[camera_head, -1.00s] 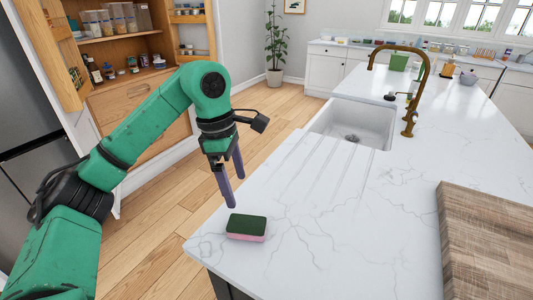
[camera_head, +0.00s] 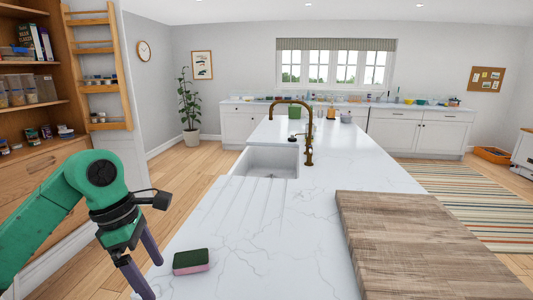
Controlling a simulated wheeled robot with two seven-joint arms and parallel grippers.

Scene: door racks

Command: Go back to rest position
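My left gripper (camera_head: 145,268) comes in from the left on a green arm. It hangs downward with its two purple fingers apart and nothing between them. It is beside the left edge of the white marble island (camera_head: 270,225). A sponge (camera_head: 190,262), dark green on top and pink below, lies on the island just right of the fingers, apart from them. My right gripper is not in view.
A large wooden board (camera_head: 420,245) covers the island's near right part. A white sink (camera_head: 268,162) with a bronze tap (camera_head: 309,140) is farther back. An open wooden cupboard (camera_head: 40,165) stands at the left. Wooden floor (camera_head: 185,185) is free between cupboard and island.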

